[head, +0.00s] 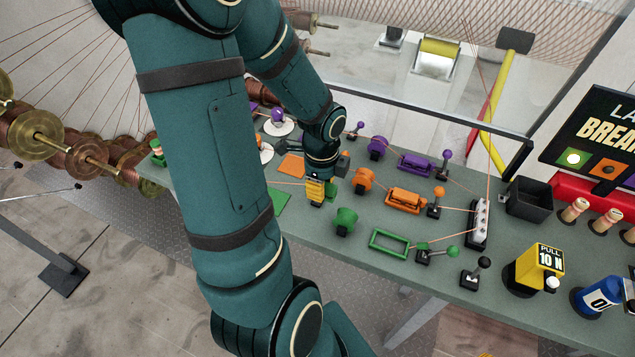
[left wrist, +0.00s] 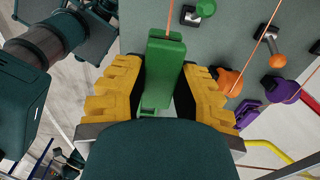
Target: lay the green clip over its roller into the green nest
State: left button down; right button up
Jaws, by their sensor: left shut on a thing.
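My left gripper (head: 317,190) with yellow fingers is over the table, left of the green roller (head: 345,220). In the left wrist view, its yellow fingers (left wrist: 160,95) are shut on the green clip (left wrist: 164,60). In the head view only a small green part of the clip (head: 332,187) shows beside the fingers. The green nest (head: 390,243), an open rectangular frame, lies on the table to the right of the roller. No clip is in it. My right gripper is not in view.
An orange roller (head: 363,181) and a filled orange nest (head: 405,200) stand behind the green row. A green-knobbed lever (head: 437,253) is right of the green nest. A green mat (head: 276,202) lies left of the gripper. Thin orange lines run across the table.

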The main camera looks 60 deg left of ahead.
pick_arm(q)
jog(key=w+d, duration=0.6)
jog(key=d, duration=0.4)
jog(key=b, duration=0.7)
send_over(389, 245)
notch_tip(389, 245, down, 6)
jog(key=shift+f, duration=0.25)
jog(key=shift+f+b, duration=1.2)
jog(key=shift+f, duration=0.05)
jog(key=shift+f, duration=0.2)
jog(key=shift+f+b, duration=0.75)
jog(key=shift+b, duration=0.15)
jog(key=c, duration=0.7)
grip_release()
jog(key=shift+c, duration=0.2)
jog(key=shift+r, duration=0.1)
